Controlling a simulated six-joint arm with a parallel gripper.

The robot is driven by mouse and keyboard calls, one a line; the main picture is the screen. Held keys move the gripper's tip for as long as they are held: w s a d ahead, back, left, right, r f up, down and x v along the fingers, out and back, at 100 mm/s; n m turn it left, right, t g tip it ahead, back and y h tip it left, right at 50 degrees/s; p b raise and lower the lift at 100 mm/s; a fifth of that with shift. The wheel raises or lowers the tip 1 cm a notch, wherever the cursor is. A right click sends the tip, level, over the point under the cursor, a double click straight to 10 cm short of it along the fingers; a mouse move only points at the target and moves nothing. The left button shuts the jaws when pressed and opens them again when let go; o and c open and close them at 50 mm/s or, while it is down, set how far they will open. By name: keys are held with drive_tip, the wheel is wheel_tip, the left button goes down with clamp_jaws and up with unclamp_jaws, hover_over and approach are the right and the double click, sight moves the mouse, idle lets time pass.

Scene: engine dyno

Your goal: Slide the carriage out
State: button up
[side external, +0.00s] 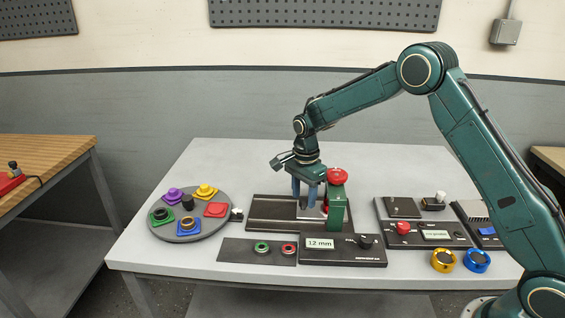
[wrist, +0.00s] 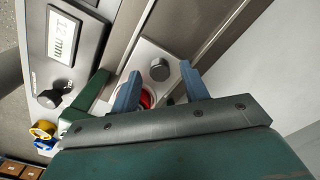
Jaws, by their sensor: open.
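The carriage (wrist: 150,56) appears as a light metal plate with a dark round knob (wrist: 160,69), set on a dark railed base (side external: 270,213). In the side view its pale plate (side external: 309,213) is partly hidden by my gripper and a green post. My gripper (side external: 304,203) points down over the carriage with its blue fingers apart. In the wrist view the fingertips of my gripper (wrist: 160,72) appear on either side of the knob. I cannot tell whether they touch it. A red part (wrist: 146,98) shows between the fingers.
The green post (side external: 337,208) with a red top (side external: 337,175) stands close right of my gripper. A panel reading 12 mm (side external: 343,250) lies in front. A round tray (side external: 222,222) of colored parts is left. Control panels (side external: 425,235) and two rings (side external: 443,261) are right.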

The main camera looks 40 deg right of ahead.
drive_tip(key=shift+f, duration=0.35)
clamp_jaws()
drive_tip(key=shift+w+a, duration=0.1)
drive_tip(key=w+a, duration=0.7)
drive_tip(key=shift+w+a, duration=0.3)
drive_tip(key=shift+w, duration=0.1)
drive_tip(key=shift+w+a, duration=0.45)
drive_tip(key=shift+a, duration=0.05)
drive_tip(key=shift+a+r, duration=0.1)
